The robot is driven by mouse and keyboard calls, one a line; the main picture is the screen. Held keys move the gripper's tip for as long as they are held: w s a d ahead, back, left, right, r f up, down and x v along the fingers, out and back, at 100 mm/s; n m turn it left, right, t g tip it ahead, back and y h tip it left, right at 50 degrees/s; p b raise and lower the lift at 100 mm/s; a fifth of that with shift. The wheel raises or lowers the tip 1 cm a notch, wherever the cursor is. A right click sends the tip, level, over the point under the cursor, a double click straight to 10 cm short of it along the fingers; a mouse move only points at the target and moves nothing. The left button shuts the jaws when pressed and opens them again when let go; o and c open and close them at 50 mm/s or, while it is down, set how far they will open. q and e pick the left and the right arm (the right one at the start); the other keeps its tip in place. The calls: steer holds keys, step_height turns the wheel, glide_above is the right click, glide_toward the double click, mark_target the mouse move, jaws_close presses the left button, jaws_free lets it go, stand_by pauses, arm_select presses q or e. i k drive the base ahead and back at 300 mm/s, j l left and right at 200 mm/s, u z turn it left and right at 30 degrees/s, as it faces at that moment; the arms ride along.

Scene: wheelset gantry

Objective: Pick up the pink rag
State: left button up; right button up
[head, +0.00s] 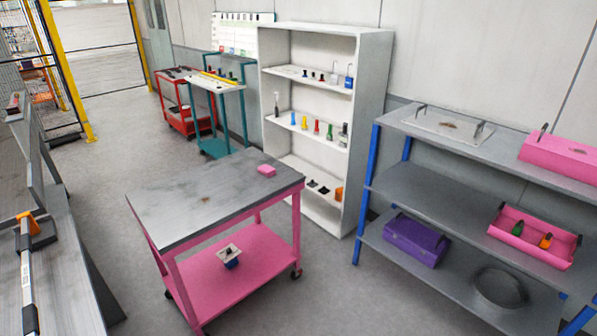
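Neither of my grippers shows in the head view.
The cart's lower shelf (240,262) holds a small blue and white item. A white shelf unit (372,85) stands behind the cart. A grey rack with blue posts (370,155) is at right, with pink and purple boxes. A grey bench (60,290) is at left.

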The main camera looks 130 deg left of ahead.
mark_target(266, 170)
steer(key=u, duration=4.55)
steer(key=i+j+z, duration=0.1)
steer(key=i+z, duration=0.15)
steer(key=i, duration=0.4)
